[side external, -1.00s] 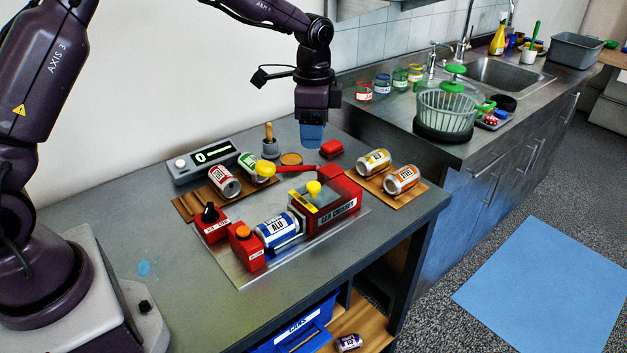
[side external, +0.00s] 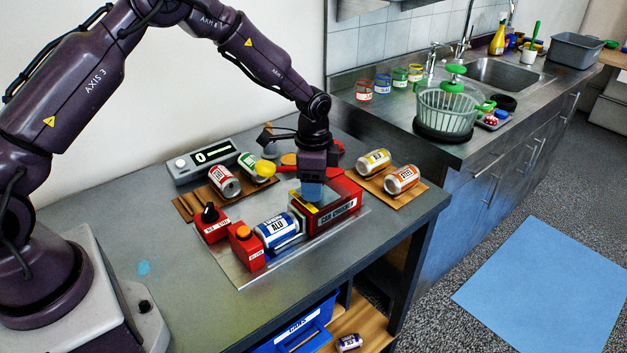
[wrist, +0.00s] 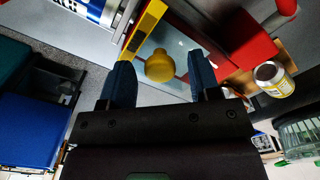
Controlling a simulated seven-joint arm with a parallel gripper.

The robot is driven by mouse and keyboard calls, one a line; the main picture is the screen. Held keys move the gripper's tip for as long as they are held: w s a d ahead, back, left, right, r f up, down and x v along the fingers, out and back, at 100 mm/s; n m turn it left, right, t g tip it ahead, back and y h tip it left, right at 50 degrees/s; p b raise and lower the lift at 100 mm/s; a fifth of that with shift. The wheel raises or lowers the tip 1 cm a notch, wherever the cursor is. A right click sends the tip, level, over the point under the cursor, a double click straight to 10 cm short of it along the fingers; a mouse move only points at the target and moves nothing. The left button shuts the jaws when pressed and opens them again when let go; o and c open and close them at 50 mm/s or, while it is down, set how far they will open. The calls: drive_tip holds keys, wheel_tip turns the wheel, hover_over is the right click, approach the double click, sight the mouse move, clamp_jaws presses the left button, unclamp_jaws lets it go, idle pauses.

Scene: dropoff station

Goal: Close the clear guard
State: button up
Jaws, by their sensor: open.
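The clear guard (wrist: 178,67) has a yellow-edged front and a yellow knob (wrist: 160,66). It sits on the red can crusher (side external: 335,211), and in the side view my gripper hides its knob. My gripper (side external: 312,200) is down at the guard. In the wrist view my gripper (wrist: 163,82) is open, with the yellow knob between or just beyond its two blue fingertips. I cannot tell whether the fingers touch it. A blue-and-white can (side external: 276,231) lies in the crusher's bed, left of the guard.
An orange-button box (side external: 246,246) and a red switch box (side external: 211,224) stand left of the can. Cans lie on a wooden board (side external: 198,204) behind and another board (side external: 385,187) at right. A yellow-balled lever (side external: 265,168) rises behind the crusher.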

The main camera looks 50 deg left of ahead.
clamp_jaws()
drive_tip(key=s, duration=1.1)
drive_tip(key=shift+s, duration=0.4)
unclamp_jaws()
wheel_tip(320, 180, up, 13)
